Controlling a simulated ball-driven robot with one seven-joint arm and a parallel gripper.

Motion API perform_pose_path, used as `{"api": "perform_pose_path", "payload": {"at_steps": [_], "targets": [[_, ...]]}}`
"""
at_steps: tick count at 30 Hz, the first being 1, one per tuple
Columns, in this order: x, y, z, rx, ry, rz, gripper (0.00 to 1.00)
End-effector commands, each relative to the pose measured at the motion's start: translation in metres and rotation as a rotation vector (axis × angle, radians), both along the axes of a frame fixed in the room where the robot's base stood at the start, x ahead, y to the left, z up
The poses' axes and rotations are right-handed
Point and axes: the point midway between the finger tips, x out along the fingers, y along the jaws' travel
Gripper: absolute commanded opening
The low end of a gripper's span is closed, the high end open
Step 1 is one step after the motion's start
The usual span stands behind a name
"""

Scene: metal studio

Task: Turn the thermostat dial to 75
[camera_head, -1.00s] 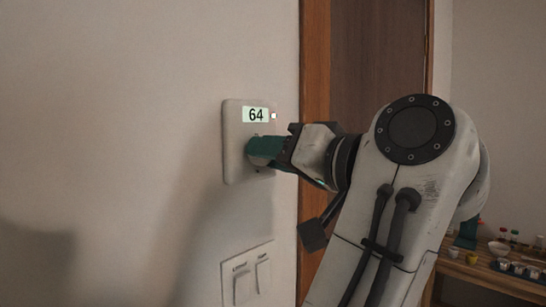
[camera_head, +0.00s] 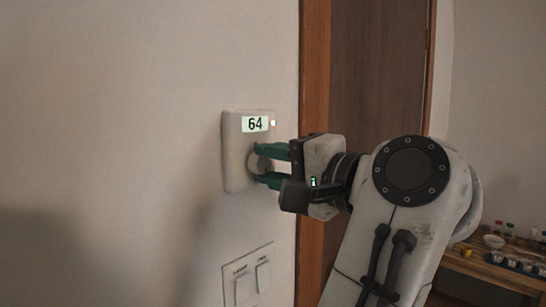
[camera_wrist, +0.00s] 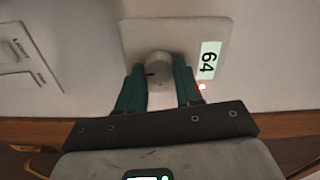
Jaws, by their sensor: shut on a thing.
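The thermostat (camera_head: 234,170) is a pale rectangular plate on the wall. Its lit display (camera_head: 255,124) reads 64, with a small reddish light beside it. The round dial (camera_head: 257,163) sits below the display, partly hidden by my fingers. My gripper (camera_head: 263,165) has its green fingers above and below the dial, shut on it. The wrist view shows the dial (camera_wrist: 160,67) between the two fingertips, with a small dark mark on its edge. The display in that view (camera_wrist: 209,60) is turned sideways and also reads 64.
A double light switch (camera_head: 247,280) is on the wall below the thermostat. A wooden door frame (camera_head: 314,90) and brown door stand just right of it, behind my arm. A wooden table (camera_head: 490,270) with small bowls and bottles is at the far right.

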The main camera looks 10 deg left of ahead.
Motion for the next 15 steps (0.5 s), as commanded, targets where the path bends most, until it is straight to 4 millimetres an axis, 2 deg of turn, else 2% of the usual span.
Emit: {"api": "perform_pose_path", "payload": {"at_steps": [15], "targets": [[0.0011,-0.0020,-0.0016,0.099,0.128,-0.005,0.05]]}}
